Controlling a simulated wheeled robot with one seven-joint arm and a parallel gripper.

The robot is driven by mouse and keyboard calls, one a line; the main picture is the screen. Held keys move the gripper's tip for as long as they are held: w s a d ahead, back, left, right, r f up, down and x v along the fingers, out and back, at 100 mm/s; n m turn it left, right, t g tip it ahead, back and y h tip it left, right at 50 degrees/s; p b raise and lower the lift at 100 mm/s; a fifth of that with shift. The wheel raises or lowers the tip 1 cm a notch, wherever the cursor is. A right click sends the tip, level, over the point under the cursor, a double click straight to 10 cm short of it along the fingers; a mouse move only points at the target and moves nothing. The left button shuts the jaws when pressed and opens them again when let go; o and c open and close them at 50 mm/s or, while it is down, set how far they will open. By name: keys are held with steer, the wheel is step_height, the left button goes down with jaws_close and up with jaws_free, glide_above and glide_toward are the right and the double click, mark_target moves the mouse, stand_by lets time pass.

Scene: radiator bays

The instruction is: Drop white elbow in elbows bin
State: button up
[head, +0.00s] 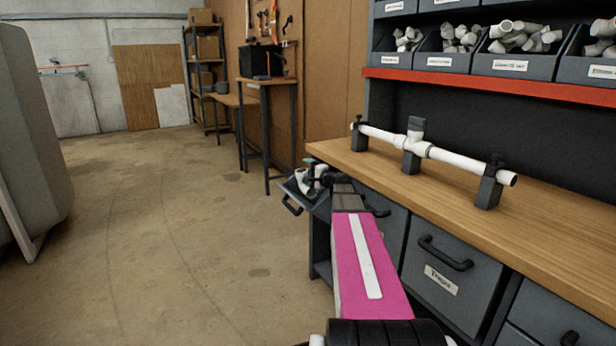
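My gripper (322,181) is dark and small in the head view, at the far end of my pink arm. It is over a pulled-out grey drawer bin (318,206) at the left end of the workbench. White pipe pieces show at the gripper: a curved, elbow-like one (302,183) on its left and another (320,170) just behind. I cannot tell whether either is held or lies in the bin. The fingers are too small and overlapped to show open or shut. No label reading elbows is visible on this bin.
The wooden bench (540,235) carries a white pipe assembly (440,153) on dark stands. Closed grey drawers (450,285) are below it. Shelf bins (512,65) with white fittings are above. Open concrete floor (170,220) lies to the left, with a grey bulky object (30,140) at the edge.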

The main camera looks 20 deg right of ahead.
step_height(320, 180, up, 3)
steer(key=s+a+r, duration=0.3)
steer(key=a+r, duration=0.3)
steer(key=a, duration=0.5)
steer(key=shift+s+r, duration=0.25)
steer(key=shift+s, duration=0.1)
steer(key=shift+a, duration=0.1)
